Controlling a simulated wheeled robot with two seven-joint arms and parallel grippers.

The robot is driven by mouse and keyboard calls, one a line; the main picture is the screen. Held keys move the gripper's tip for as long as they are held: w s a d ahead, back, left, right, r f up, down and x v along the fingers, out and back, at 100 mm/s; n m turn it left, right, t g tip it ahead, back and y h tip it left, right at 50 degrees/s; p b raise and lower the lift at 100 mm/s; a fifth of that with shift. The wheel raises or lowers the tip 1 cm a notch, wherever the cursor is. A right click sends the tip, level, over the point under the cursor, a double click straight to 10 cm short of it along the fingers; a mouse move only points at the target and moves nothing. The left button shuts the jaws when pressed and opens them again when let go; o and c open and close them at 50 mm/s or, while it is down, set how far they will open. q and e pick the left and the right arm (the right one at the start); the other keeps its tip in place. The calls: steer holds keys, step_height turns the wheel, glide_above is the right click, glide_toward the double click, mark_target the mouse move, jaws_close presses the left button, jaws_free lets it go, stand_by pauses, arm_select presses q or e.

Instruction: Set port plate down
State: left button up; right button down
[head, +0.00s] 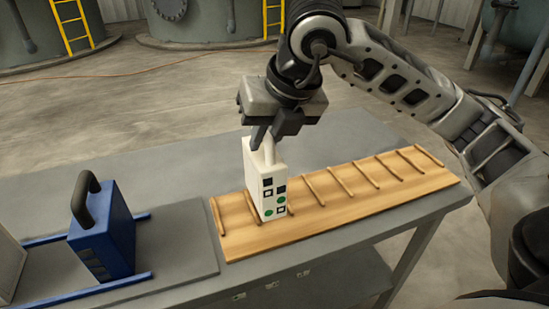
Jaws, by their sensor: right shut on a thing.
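The port plate (266,183) is a white upright block with black square and green round marks on its narrow face. My right gripper (266,147) is above it and shut on its white handle, which is partly hidden by the fingers. The plate is over the left part of a wooden board (330,219) with several raised dowels, between dowels near the second and third from the left. Its lower end appears at board level; I cannot tell whether it touches. My left gripper is not in view.
A blue block (103,235) with a dark handle stands between blue rails on a grey base (185,235) at the left. A white panel edge (8,265) shows at far left. The board's right part is empty, and the grey table (180,175) behind is clear.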

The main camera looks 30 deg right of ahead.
steer(key=d+f, duration=0.1)
steer(key=w+d+f, duration=0.1)
steer(key=shift+f, duration=0.3)
steer(key=shift+d+f, duration=0.1)
steer(key=shift+f, duration=1.45)
steer(key=shift+f, duration=0.25)
steer(key=c, duration=1.4)
jaws_free()
steer(key=shift+r, duration=0.1)
